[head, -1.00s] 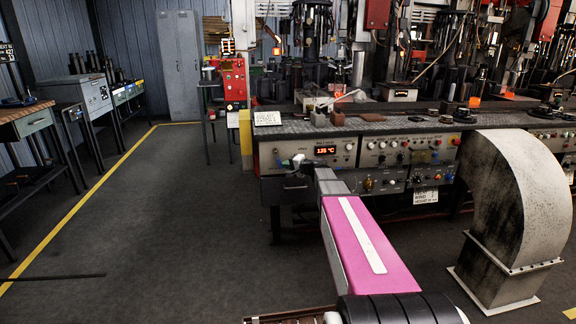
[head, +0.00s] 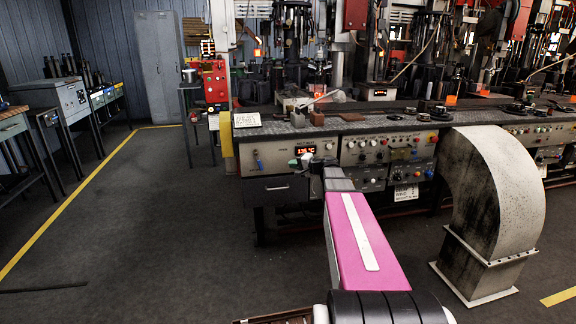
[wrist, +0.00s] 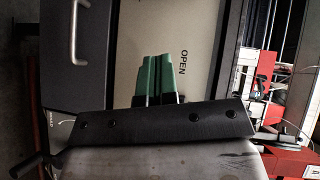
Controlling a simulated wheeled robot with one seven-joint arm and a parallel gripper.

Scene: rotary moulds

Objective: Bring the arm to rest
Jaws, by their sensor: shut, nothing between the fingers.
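My arm, with its pink link, reaches forward from the bottom of the head view. My gripper (head: 303,160) is at its far end, in front of the control panel of the long machine bench (head: 270,128). In the wrist view the two green fingers of my gripper (wrist: 159,76) lie side by side, shut with nothing between them. Behind them is a light panel (wrist: 195,45) marked OPEN and a dark drawer front (wrist: 85,55) with a metal handle.
A large grey duct (head: 495,210) stands on the floor at right, close to the bench. A red control box (head: 214,82) and a grey locker (head: 158,65) stand at the back left. The floor (head: 140,220) left of the arm is open, with a yellow line along it.

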